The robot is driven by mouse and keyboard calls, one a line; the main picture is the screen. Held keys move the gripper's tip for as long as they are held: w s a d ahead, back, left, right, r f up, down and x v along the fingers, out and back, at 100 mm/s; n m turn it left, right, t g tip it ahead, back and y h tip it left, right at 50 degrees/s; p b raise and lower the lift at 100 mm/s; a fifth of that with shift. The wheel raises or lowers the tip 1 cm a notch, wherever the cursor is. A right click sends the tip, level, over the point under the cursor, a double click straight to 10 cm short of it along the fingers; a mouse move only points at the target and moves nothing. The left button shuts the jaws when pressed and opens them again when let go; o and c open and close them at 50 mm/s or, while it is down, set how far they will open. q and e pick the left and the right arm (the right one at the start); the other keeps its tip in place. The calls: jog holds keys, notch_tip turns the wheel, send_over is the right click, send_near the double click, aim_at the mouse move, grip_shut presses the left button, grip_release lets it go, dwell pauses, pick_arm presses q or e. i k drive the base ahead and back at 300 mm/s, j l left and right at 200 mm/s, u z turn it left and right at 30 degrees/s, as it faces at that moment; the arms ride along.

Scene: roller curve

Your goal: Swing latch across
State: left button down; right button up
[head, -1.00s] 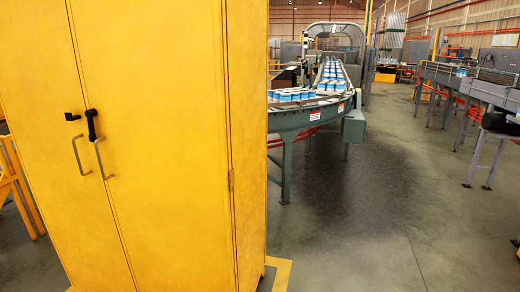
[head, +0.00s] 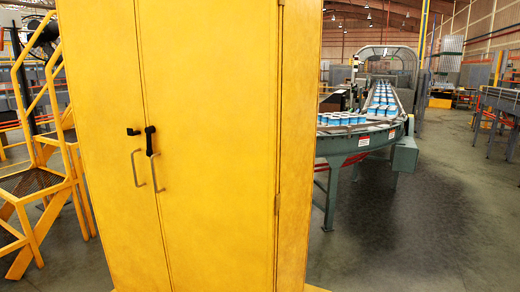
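A tall yellow cabinet (head: 215,150) with two doors stands in front of me, left of the picture's middle. Its black latch (head: 150,140) is on the right door beside the seam and hangs pointing down. A small black catch (head: 133,132) sits across the seam on the left door, apart from the latch's hanging arm. Each door has a grey bar handle, the left one (head: 136,168) and the right one (head: 156,173). The doors look shut. Neither of my grippers shows in the head view.
Yellow steps with rails (head: 50,185) stand left of the cabinet. A green curved conveyor (head: 345,142) with blue and white tubs stands behind it to the right. Grey floor (head: 430,215) is open at the right front.

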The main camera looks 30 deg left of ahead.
aim_at(148, 131)
jog(key=u, duration=1.65)
